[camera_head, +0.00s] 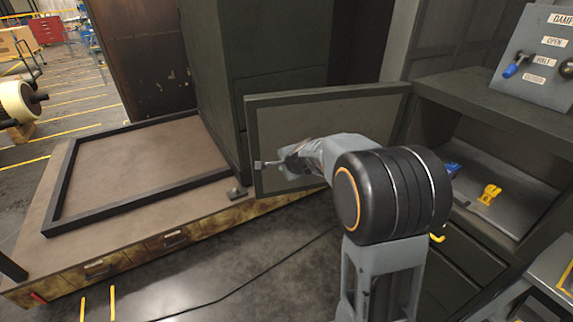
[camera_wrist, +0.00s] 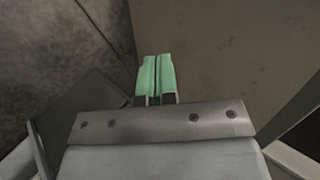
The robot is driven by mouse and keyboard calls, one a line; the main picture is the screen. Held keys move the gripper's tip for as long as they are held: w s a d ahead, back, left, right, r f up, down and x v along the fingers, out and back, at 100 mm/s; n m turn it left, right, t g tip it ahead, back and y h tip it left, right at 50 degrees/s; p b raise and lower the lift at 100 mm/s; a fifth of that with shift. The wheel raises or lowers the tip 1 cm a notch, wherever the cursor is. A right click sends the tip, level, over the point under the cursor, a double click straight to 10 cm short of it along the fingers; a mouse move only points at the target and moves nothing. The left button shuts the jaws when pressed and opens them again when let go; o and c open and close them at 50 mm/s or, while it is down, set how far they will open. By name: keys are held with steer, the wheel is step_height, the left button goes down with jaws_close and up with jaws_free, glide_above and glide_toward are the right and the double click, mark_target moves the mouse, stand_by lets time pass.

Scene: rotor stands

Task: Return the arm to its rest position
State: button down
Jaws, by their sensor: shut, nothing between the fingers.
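My arm (camera_head: 395,195) reaches forward and left, across the front of an open cabinet door (camera_head: 340,115). My gripper (camera_head: 283,163) is at the arm's far end, in front of the door's left part. In the wrist view the two green fingertips (camera_wrist: 156,72) are together with nothing between them. A grey-brown flat surface lies beyond them, and I cannot tell whether they touch it. A small pale metal piece (camera_head: 260,166) shows at the door's left edge beside the gripper; its link to the gripper is unclear.
The open cabinet (camera_head: 500,185) at right holds a yellow item (camera_head: 489,194) and a blue item (camera_head: 453,169). A control panel (camera_head: 540,55) stands above it. A low platform with a dark frame (camera_head: 140,205) lies left. Open floor (camera_head: 250,270) lies in front.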

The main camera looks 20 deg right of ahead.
steer(key=s+a+r+n+g, duration=0.1)
steer(key=s+r+n+g, duration=0.1)
steer(key=s+n, duration=0.6)
steer(key=s+a+r+n+g+h, duration=0.1)
steer(key=s+n, duration=0.7)
steer(key=s, duration=1.1)
steer(key=shift+s+a+r+g+h, duration=0.3)
steer(key=shift+s+r+g, duration=0.1)
steer(key=shift+r+g, duration=0.4)
steer(key=shift+d, duration=0.15)
